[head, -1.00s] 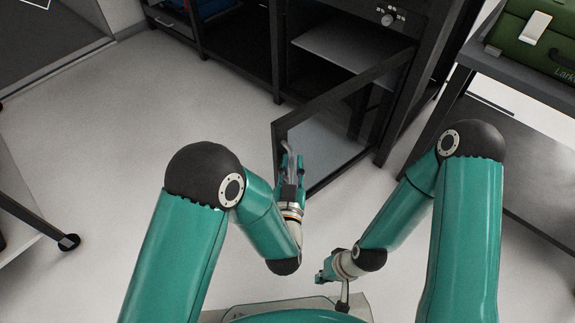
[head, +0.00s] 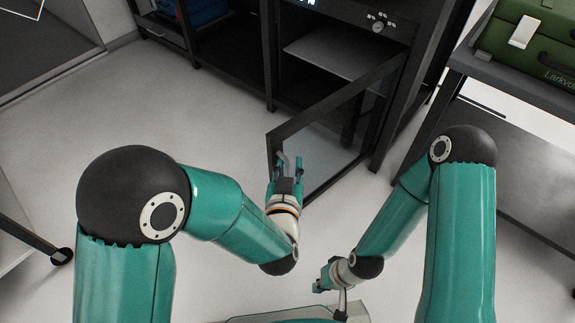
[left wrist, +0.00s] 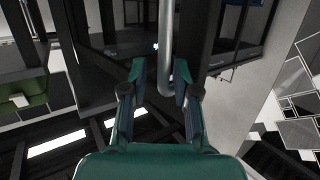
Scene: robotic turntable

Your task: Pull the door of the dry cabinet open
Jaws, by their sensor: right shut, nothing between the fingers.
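The dry cabinet (head: 390,50) stands at the back in the head view. Its dark-framed glass door (head: 335,150) is swung well out from the body, with the free edge to the left. A grey bar handle (head: 284,158) is on the door near that edge. My left gripper (head: 286,166) is open around the handle. In the left wrist view the handle (left wrist: 166,45) runs between the spread fingers, nearer the right one, with a gap on the left. My right gripper (head: 319,287) is shut and empty, low in front of my base, away from the door.
A dark bench (head: 505,85) with a green case (head: 530,45) stands at the right. Dark shelving with a blue object (head: 205,12) is at the back left. A wheeled table leg (head: 62,256) is at the far left. The floor left of the door is clear.

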